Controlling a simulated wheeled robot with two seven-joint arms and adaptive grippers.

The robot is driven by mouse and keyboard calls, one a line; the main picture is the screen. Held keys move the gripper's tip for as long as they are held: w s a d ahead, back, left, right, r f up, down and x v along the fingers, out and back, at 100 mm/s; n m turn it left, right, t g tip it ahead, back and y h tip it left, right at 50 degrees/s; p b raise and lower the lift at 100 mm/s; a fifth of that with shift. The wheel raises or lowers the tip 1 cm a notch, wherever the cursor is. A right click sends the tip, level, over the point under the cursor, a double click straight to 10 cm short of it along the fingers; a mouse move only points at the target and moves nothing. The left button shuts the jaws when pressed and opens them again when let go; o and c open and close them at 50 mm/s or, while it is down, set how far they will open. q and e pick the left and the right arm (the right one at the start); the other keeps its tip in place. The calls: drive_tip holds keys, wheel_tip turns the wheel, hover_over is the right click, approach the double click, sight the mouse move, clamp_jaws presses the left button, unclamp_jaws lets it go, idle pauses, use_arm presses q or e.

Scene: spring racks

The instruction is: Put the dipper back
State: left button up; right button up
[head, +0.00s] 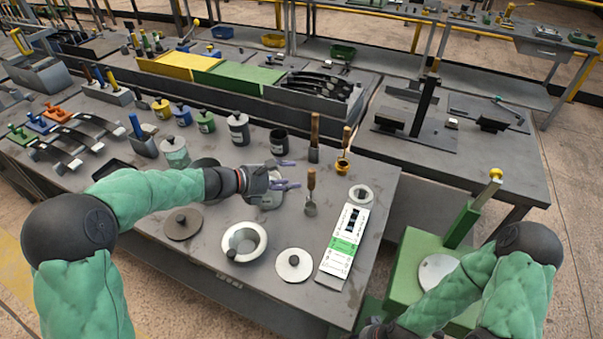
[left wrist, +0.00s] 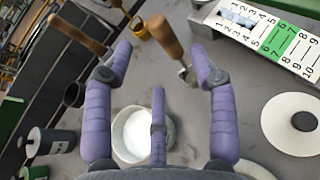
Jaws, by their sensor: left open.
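The dipper (head: 311,190) has a wooden handle and a small metal cup and stands near the table's right part. In the left wrist view the dipper (left wrist: 166,38) shows between and beyond the fingertips. My left gripper (head: 287,175) is open and empty, pointing right just left of the dipper, with a gap to it in the head view. A round pot with white contents (left wrist: 138,132) lies below the gripper and is partly hidden by it. My right gripper (head: 378,331) is barely seen at the bottom edge; its jaws do not show clearly.
A white mortar (head: 258,243), a white lid (head: 294,265) and a numbered green-white gauge (head: 344,243) are near the front. Several lidded jars (head: 239,130) line the back.

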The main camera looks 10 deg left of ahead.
use_arm(q)
drive_tip(key=shift+p+v, duration=0.3)
drive_tip(key=shift+v, duration=1.7)
